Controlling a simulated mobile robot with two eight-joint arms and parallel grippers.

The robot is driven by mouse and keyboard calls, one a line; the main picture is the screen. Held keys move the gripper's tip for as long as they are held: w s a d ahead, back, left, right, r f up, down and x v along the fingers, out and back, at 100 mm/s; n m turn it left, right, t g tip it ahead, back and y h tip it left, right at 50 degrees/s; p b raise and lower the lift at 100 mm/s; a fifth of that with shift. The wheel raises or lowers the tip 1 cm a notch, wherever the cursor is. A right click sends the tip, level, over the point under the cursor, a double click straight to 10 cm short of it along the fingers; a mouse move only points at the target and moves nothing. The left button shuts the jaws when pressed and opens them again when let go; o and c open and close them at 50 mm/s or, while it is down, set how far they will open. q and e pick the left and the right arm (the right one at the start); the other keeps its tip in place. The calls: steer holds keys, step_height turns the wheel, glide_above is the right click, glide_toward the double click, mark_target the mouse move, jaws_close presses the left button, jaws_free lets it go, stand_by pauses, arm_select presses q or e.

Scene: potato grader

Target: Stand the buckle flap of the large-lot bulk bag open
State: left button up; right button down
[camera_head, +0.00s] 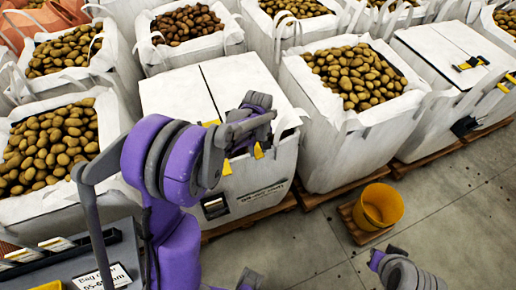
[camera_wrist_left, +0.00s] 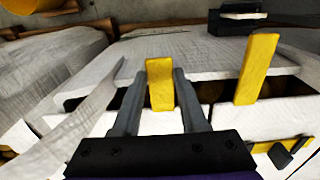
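The white bulk bag in the middle (camera_head: 172,91) has its flat top panels lying down, with a dark seam between them. A printed label (camera_head: 262,192) and a dark buckle (camera_head: 215,206) are on its front. My left gripper (camera_head: 243,150) is at the bag's front top edge, among yellow tabs. In the left wrist view its two fingers (camera_wrist_left: 161,85) stand on either side of a yellow tab (camera_wrist_left: 160,92), close against it; whether they squeeze it is unclear. A second yellow tab (camera_wrist_left: 257,68) leans to the right. The flap (camera_wrist_left: 200,57) lies above a dark gap.
Open bags of potatoes stand behind, left and right (camera_head: 330,150) of the middle bag. A similar closed bag (camera_head: 440,55) is at far right. Floor in front is mostly clear.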

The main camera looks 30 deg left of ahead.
arm_select(q)
jaws_close()
stand_by(1.0)
